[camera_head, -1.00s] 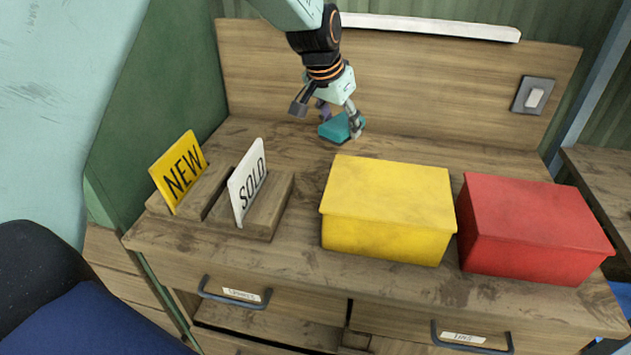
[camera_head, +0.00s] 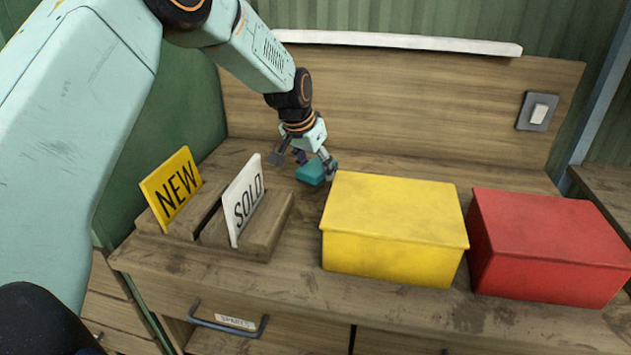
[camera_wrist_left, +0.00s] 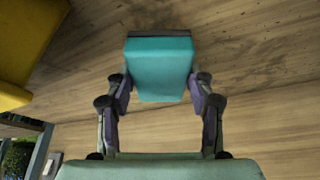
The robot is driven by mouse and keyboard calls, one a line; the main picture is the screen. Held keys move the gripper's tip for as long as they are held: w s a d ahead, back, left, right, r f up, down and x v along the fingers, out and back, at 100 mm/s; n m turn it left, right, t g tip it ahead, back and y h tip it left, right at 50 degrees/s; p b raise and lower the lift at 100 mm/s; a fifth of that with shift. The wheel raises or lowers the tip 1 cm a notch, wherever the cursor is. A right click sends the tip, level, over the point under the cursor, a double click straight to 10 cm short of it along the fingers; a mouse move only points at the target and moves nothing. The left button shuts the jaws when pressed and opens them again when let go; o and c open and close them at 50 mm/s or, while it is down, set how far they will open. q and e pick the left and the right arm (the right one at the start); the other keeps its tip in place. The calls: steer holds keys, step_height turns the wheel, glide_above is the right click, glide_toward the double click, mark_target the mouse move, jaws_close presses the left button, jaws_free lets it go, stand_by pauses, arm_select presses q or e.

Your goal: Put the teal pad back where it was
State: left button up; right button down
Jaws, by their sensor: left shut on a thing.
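The teal pad (camera_head: 314,172) is a small block with a dark edge, behind the SOLD card and left of the yellow box's back corner. My left gripper (camera_head: 306,166) is shut on it, one finger on each side. In the left wrist view the teal pad (camera_wrist_left: 160,72) sits between the fingertips of the left gripper (camera_wrist_left: 160,88), over bare wood. I cannot tell whether its underside touches the desk. My right gripper is not in view.
A yellow box (camera_head: 395,225) stands close to the gripper's right, with a red box (camera_head: 548,245) beyond it. The NEW card (camera_head: 172,188) and SOLD card (camera_head: 243,200) stand in wooden holders at the left. The desk's back strip is clear.

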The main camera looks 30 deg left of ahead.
arm_select(q)
steer(key=f, duration=0.3)
steer(key=shift+s+d+f, duration=0.1)
steer(key=shift+s, duration=0.1)
steer(key=shift+w+f, duration=0.2)
steer(key=shift+s+b, duration=0.15)
steer(key=shift+b, duration=0.15)
steer(key=o, duration=0.8)
steer(key=shift+f, duration=0.1)
steer(key=o, duration=0.5)
steer(key=shift+f, duration=0.1)
steer(key=shift+c, duration=0.2)
steer(key=shift+r, duration=0.2)
